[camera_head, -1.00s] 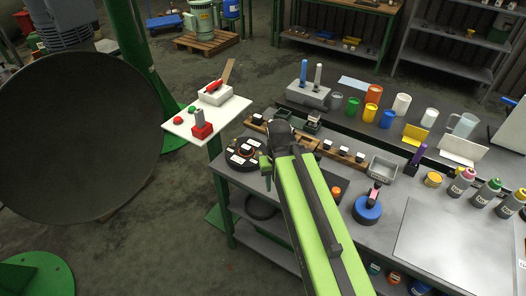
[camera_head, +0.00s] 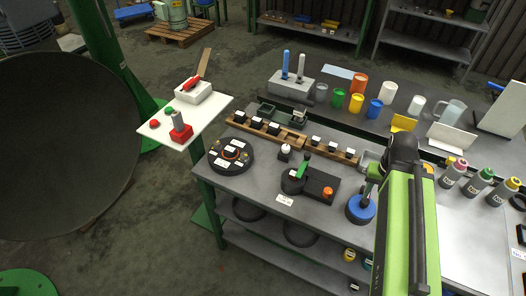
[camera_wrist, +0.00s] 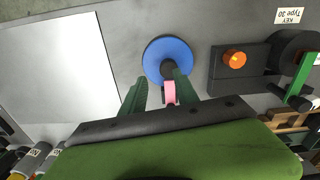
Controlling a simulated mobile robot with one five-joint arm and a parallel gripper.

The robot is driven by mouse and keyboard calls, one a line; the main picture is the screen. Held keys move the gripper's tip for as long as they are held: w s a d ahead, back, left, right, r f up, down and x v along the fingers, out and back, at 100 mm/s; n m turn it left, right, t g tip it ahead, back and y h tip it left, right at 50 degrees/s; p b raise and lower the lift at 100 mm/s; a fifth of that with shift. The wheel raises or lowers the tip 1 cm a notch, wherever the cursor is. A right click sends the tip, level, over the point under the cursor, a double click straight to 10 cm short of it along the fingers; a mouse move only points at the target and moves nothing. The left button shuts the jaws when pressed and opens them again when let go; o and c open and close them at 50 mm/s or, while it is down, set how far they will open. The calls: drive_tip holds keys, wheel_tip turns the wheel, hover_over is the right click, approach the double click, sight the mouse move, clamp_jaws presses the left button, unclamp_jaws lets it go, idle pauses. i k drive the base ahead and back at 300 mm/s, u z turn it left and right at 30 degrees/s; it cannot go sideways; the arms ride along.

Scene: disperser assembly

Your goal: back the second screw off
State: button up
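A blue round stand (camera_head: 360,208) is on the bench, below my gripper (camera_head: 369,184). In the wrist view the blue stand (camera_wrist: 160,50) lies just beyond my gripper (camera_wrist: 159,78), whose two green fingers are spread apart. A pink-and-dark tool (camera_wrist: 169,92) on the stand shows between the fingers, nearer the right one; I cannot tell if it touches. I cannot make out individual screws.
Wooden racks with dark and white pieces (camera_head: 266,130) run along the bench behind. Coloured cups (camera_head: 356,102) and squeeze bottles (camera_head: 478,182) stand back and right. A white side table (camera_head: 160,127) adjoins at left. A flat light panel (camera_wrist: 60,70) has clear surface.

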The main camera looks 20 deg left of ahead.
sight(244, 156)
drive_tip(key=z, duration=0.15)
drive_tip(key=k, duration=0.85)
drive_tip(key=u, duration=1.1)
drive_tip(key=i, duration=1)
drive_tip(key=z, duration=0.05)
